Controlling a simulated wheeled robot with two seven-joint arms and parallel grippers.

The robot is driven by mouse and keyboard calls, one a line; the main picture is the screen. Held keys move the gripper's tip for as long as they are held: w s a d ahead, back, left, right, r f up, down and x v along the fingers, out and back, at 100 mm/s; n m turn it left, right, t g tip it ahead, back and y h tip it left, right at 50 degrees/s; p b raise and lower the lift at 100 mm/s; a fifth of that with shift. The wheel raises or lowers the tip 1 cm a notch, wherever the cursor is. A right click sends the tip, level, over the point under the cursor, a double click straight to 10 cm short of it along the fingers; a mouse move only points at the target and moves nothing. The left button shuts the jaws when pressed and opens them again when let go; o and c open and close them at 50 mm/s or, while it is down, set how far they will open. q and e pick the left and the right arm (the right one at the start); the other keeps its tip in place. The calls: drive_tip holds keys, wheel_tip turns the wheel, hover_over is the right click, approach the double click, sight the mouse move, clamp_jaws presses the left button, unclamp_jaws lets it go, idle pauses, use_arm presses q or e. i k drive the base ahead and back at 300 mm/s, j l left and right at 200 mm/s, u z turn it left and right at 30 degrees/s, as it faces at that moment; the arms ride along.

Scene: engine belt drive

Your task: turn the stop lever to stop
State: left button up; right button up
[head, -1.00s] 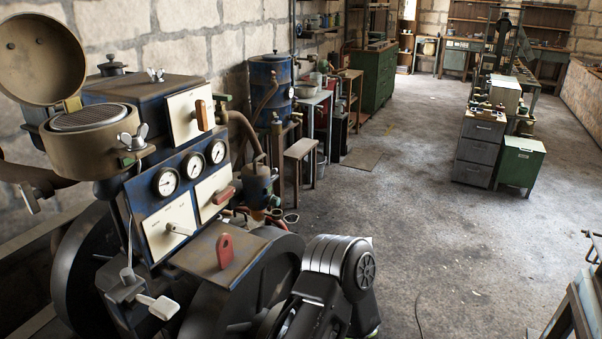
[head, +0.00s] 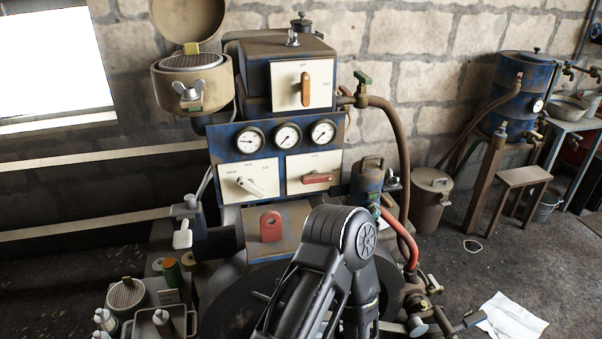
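The engine's control panels face me in the middle of the head view. An orange lever (head: 306,88) stands upright on the upper white plate. A red lever (head: 317,178) lies level on the lower right plate. A pale lever (head: 250,187) slants down to the right on the lower left plate. Another white handle (head: 183,236) sticks out at the engine's left side. The plate lettering is too small to read surely, so I cannot tell which is the stop lever. A black arm of mine rises in front of the lower engine; neither gripper's fingers show.
Three gauges (head: 287,136) sit above the lower plates. An open round-lidded filter housing (head: 190,83) stands at upper left. A red hose (head: 400,238) and pipes lie right of the engine. Bottles and a tray (head: 160,322) are at lower left. White paper (head: 513,317) lies on the floor.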

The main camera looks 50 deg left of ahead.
sight(315, 177)
drive_tip(key=i+l+u, duration=0.25)
drive_tip(key=l+u, duration=0.5)
drive_tip(key=l, duration=0.2)
drive_tip(key=i, duration=0.05)
